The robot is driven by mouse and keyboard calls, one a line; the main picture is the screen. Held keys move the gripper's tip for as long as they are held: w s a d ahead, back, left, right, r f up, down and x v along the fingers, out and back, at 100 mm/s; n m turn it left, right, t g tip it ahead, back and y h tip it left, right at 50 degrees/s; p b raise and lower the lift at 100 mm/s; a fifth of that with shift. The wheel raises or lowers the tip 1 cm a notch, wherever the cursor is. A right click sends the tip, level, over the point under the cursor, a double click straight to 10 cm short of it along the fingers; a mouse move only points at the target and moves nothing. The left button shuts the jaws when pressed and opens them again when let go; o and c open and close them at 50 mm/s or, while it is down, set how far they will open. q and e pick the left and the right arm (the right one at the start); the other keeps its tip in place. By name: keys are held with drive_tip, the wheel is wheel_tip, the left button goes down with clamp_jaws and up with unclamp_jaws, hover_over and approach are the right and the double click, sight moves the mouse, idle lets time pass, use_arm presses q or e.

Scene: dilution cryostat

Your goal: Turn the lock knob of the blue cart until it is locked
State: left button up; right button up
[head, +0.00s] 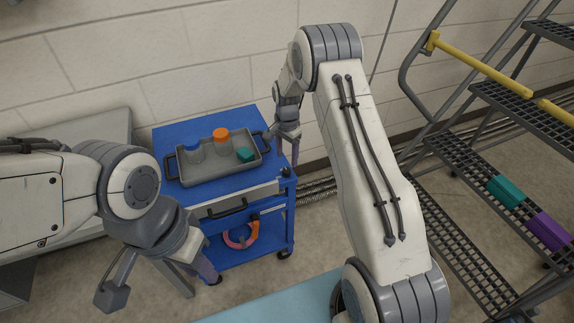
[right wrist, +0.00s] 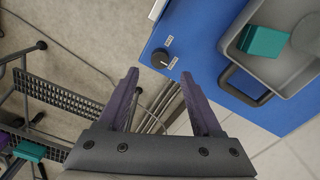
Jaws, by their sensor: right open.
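The blue cart (head: 272,211) stands by the wall. Its black lock knob (head: 286,171) is at the top's front right corner. In the right wrist view the knob (right wrist: 160,58) is round and dark, with two small white labels beside it, too small to read. My right gripper (head: 287,150) is above that corner, close to the knob. In the right wrist view its fingers (right wrist: 160,76) are open and empty, and the knob shows just beyond and between the tips, apparently not touched. My left gripper (head: 203,272) hangs in front of the cart's left side, partly hidden by its wrist.
A stepped metal ladder (head: 465,155) with teal and purple blocks stands at right. Cables run along the wall.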

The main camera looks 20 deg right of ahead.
sight(287, 170)
drive_tip(key=shift+r, duration=2.15)
drive_tip(key=s+a+r+n+p, duration=0.2)
drive_tip(key=s+a+r+n, duration=0.8)
drive_tip(key=s+a+r, duration=0.6)
drive_tip(key=s+a+r+n, duration=0.1)
drive_tip(key=s+n, duration=0.4)
drive_tip(key=s, duration=0.5)
drive_tip(key=s+a+r+n+y+p, duration=0.1)
drive_tip(key=s+n, duration=0.3)
drive_tip(key=s, duration=0.6)
drive_tip(key=shift+s+a+r+n, duration=0.15)
drive_tip(key=shift+a+r+n, duration=0.1)
drive_tip(key=shift+n, duration=0.15)
